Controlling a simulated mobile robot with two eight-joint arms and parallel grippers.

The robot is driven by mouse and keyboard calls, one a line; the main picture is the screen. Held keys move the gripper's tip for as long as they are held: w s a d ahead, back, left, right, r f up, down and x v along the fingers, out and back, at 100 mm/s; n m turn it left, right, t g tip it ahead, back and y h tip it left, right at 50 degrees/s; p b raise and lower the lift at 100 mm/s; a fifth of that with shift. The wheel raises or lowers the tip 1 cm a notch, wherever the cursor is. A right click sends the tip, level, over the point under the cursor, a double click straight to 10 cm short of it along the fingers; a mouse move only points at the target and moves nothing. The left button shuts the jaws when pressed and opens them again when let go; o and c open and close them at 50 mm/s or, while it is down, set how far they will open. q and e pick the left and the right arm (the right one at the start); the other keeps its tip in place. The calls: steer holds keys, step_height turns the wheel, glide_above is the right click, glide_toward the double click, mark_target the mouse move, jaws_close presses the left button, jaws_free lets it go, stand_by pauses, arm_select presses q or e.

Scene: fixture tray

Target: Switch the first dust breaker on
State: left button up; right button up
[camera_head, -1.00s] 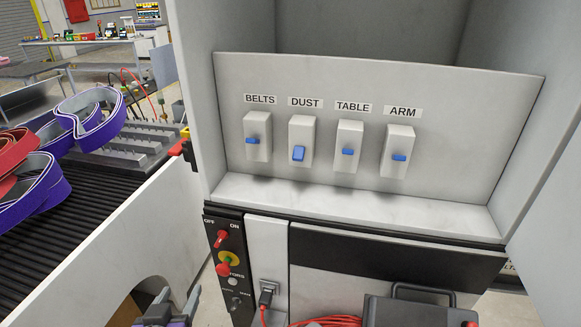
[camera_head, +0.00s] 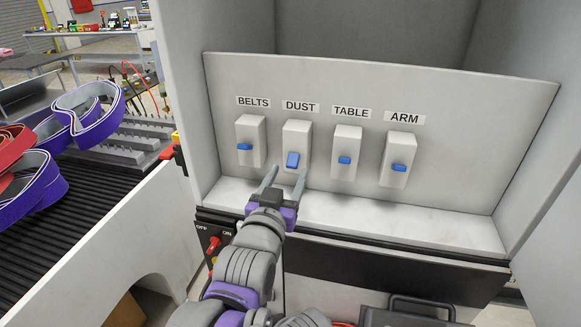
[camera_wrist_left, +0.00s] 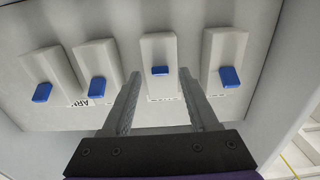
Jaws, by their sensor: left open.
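The DUST breaker (camera_head: 297,135) is a white box, second from the left on a grey panel, with a blue lever (camera_head: 292,160). Its lever sits lower and shows a larger face than the other levers. My left gripper (camera_head: 284,174) is open and empty, its fingertips just below and in front of the DUST lever. In the left wrist view the fingers (camera_wrist_left: 160,78) point toward the third breaker from the left, whose blue lever (camera_wrist_left: 160,71) shows between them. Contact cannot be told. My right gripper is not in view.
The BELTS breaker (camera_head: 251,130) is left of DUST; TABLE (camera_head: 346,145) and ARM (camera_head: 399,152) are to its right. A ledge (camera_head: 400,220) runs below the panel, with cabinet walls on both sides. Purple and red belts (camera_head: 85,115) lie on a conveyor at left.

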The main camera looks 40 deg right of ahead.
mark_target(293, 161)
arm_select(q)
steer(key=shift+x, duration=1.5)
jaws_close()
